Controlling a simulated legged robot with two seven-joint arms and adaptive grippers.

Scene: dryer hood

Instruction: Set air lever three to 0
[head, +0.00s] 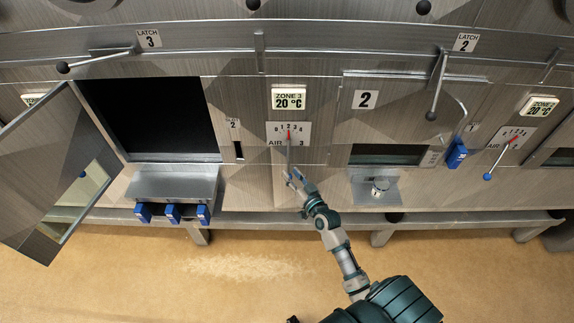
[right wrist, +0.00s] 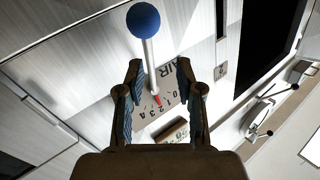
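The air lever three dial (head: 289,133) is a white plate under the Zone 3 display, with a scale from 0 to 4. Its red pointer is near 2, and the lever's thin rod hangs down toward my right gripper (head: 292,177). In the right wrist view, the lever's blue ball knob (right wrist: 143,20) is at the top and its rod runs down to the red pointer (right wrist: 157,100). My right gripper (right wrist: 160,66) is open, with the rod showing between its spread fingers. I cannot tell whether a finger touches it. My left gripper is out of view.
An open door (head: 45,165) swings out at the left beside a dark opening. A shelf (head: 175,186) with several blue handles juts out below that opening. Another air lever (head: 488,176) is at the right, near a blue handle (head: 457,153). A rail runs along the bottom.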

